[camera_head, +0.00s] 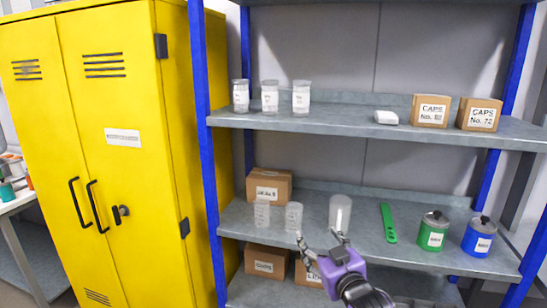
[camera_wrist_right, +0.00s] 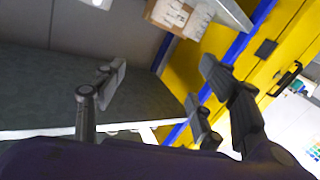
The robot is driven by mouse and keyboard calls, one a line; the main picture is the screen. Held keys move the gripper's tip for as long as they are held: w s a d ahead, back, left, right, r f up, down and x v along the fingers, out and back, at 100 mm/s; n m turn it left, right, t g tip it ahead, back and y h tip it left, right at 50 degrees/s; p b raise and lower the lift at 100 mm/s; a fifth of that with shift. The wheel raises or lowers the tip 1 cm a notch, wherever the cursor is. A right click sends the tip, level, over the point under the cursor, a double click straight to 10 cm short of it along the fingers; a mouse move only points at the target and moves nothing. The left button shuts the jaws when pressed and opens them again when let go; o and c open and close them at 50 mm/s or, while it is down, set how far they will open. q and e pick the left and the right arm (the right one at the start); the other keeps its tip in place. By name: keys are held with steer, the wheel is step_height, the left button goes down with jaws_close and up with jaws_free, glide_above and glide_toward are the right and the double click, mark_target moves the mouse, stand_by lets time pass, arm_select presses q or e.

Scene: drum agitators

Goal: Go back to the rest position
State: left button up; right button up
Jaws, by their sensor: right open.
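My right gripper (camera_head: 322,241) is in front of the middle shelf in the head view, its purple body low and its fingers pointing up and away. Its fingers are spread with nothing between them, and they show wide apart in the right wrist view (camera_wrist_right: 158,92). A clear empty-looking cup (camera_head: 340,212) stands on the middle shelf just behind the fingertips; I cannot tell whether they touch. Two more clear cups, one of them here (camera_head: 294,216), stand to its left. My left gripper is in neither view.
A grey shelf rack (camera_head: 350,121) with blue posts holds labelled boxes (camera_head: 431,111), a green spatula-like tool (camera_head: 388,223), a green can (camera_head: 433,231) and a blue can (camera_head: 479,236). A yellow locker (camera_head: 120,170) stands to the left. The right wrist view shows bare shelf surface (camera_wrist_right: 40,95).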

steer(key=s+d+f+m+g+h, duration=0.1)
steer(key=s+d+f+m+g, duration=0.1)
steer(key=s+f, duration=1.6)
steer(key=s+d+f+m+g+h, duration=0.2)
steer(key=s+d+f+m+g, duration=0.1)
steer(key=s+f, duration=1.5)
steer(key=s+d+g, duration=0.1)
steer(key=s+g, duration=0.1)
steer(key=s, duration=0.2)
steer(key=shift+d+f+g, duration=0.3)
steer(key=shift+d+g, duration=0.05)
steer(key=shift+g, duration=0.05)
